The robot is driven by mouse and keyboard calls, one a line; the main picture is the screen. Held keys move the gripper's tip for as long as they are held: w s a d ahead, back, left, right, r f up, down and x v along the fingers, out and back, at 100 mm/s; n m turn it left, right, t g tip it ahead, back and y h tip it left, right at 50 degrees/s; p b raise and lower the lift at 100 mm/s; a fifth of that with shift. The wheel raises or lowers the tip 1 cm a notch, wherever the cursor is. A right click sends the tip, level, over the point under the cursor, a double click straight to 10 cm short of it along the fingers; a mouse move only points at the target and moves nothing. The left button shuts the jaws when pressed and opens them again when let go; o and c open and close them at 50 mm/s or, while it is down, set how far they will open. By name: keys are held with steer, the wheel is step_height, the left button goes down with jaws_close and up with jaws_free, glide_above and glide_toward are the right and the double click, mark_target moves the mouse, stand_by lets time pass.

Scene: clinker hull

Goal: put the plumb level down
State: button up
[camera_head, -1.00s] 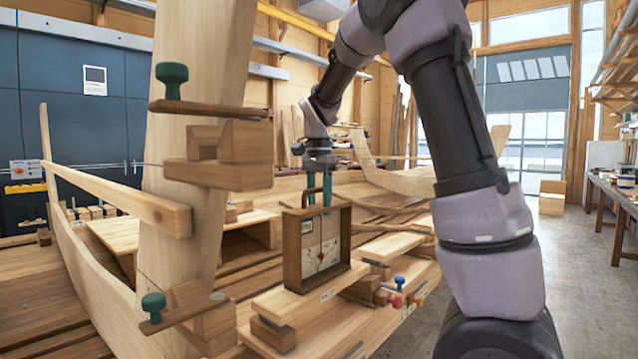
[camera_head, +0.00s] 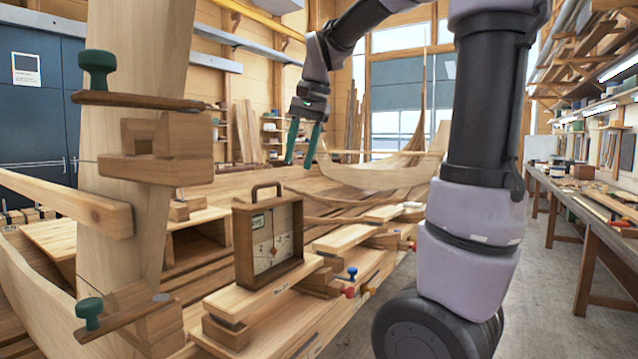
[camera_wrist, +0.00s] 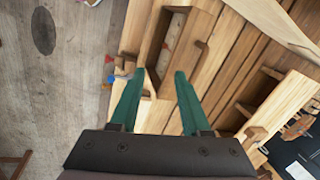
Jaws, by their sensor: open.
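The plumb level (camera_head: 243,243) is a dark wooden frame with a pale dial face and a handle on top. It stands upright on a light plank (camera_head: 262,293) at the hull's side. My gripper (camera_head: 300,160) is open and empty, above the level and a little to its right, apart from its handle. In the wrist view, the green fingers (camera_wrist: 160,80) are spread wide, with nothing between them. A wooden frame that looks like the level (camera_wrist: 165,50) shows just beyond the fingertips there.
A tall pale post (camera_head: 135,200) with wooden clamps and green knobs (camera_head: 98,65) stands left of the level. Small blue and red knobs (camera_head: 350,285) stick out at the plank's right. A long workbench (camera_head: 590,215) runs along the right, with open floor before it.

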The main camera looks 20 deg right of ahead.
steer(key=s+f+n+t, duration=0.2)
steer(key=s+f, duration=0.1)
steer(key=s, duration=0.4)
steer(key=s+f+n+t, duration=0.2)
steer(key=s+t, duration=0.1)
steer(key=s, duration=0.4)
steer(key=shift+s+d+f, duration=0.15)
steer(key=shift+d+f, duration=0.15)
steer(key=shift+f, duration=0.1)
